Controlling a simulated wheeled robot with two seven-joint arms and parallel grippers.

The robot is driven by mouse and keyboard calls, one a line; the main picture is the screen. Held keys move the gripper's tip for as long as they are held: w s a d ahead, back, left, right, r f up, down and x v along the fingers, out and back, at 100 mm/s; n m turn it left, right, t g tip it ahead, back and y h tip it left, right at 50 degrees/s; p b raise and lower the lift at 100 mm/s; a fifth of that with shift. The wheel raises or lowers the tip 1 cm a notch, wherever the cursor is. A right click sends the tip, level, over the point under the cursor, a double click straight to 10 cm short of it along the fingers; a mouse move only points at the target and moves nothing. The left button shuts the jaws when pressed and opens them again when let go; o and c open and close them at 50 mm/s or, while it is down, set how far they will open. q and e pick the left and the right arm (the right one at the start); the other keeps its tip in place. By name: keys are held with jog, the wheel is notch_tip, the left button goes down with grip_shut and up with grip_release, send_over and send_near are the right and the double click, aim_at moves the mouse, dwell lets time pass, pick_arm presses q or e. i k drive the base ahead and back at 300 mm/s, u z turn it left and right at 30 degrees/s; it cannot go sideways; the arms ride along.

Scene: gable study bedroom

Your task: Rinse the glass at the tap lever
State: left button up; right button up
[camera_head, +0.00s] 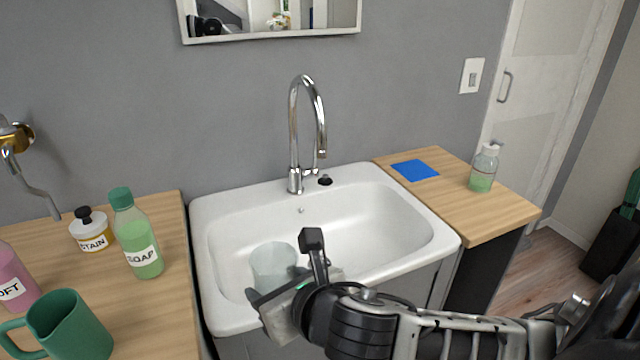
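The clear glass (272,262) is over the front left part of the white sink (225,319), its lower part hidden by my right gripper. My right gripper (284,268) comes in from the lower right, with one dark finger on each side of the glass. It appears shut on the glass, though the contact is partly hidden. The chrome tap (293,125) stands at the sink's back edge with its spout arching right. Its small lever (312,172) is at the right of the tap base, behind and above my gripper. My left gripper is not in view.
A green soap bottle (138,240), a stain jar (91,232), a pink bottle (12,280) and a green jug (70,328) stand on the left counter. The right counter holds a blue cloth (415,170) and a dispenser (484,170). The basin's middle is clear.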

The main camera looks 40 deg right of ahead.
aim_at(315, 171)
jog(key=k, duration=0.25)
jog(key=u, duration=1.45)
jog(key=k, duration=1.3)
jog(key=z, duration=1.9)
jog(key=i, duration=0.55)
jog(key=z, duration=0.9)
jog(key=i, duration=0.8)
jog(key=u, duration=2.55)
